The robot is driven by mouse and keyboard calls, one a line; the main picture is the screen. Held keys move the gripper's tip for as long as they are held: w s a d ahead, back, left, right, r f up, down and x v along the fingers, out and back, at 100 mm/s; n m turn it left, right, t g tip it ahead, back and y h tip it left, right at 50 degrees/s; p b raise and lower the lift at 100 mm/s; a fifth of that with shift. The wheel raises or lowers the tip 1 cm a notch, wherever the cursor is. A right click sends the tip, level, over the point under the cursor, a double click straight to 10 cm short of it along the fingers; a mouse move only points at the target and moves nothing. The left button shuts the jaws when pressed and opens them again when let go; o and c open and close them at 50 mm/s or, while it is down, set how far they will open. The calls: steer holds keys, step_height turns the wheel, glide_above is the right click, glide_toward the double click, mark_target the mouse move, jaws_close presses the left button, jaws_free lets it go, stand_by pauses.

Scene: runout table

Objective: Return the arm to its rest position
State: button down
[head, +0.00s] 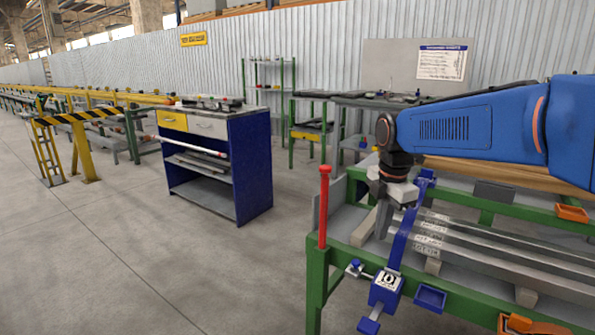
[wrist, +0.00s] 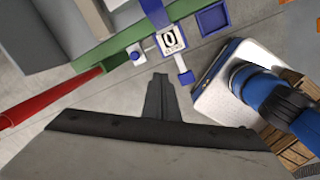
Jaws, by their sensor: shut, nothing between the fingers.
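My blue arm (head: 465,125) reaches in from the right in the head view, over the green-framed runout table (head: 315,285). My gripper (head: 397,195) points down near the table's left end, beside the top of a blue clamp arm (head: 402,235). In the head view its fingertips are hard to make out. In the wrist view my gripper (wrist: 163,85) shows dark fingers together with nothing between them. Beyond them are the blue clamp's box marked with a symbol (wrist: 172,40) and a blue handle piece (wrist: 186,77).
Metal bars (head: 480,250) lie across the table. A red post (head: 324,205) stands at its left corner. Small blue (head: 429,298) and orange (head: 572,213) trays sit on the frame. A blue cabinet (head: 250,165) stands to the left. The floor between (head: 200,270) is clear.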

steer(key=s+d+f+m+t, duration=0.1)
steer(key=s+d+f+m, duration=0.1)
steer(key=s+m, duration=0.5)
steer(key=s+d+f+m+t, duration=0.1)
steer(key=s+d+f+m, duration=0.1)
steer(key=s+m, duration=0.5)
steer(key=s+d+f+m+t, duration=0.1)
steer(key=s+f+m, duration=0.3)
steer(key=s+m, duration=0.4)
steer(key=s+d, duration=0.1)
steer(key=s, duration=0.2)
steer(key=shift+s+d+t, duration=0.15)
steer(key=shift+s+t, duration=0.05)
steer(key=shift+t, duration=0.1)
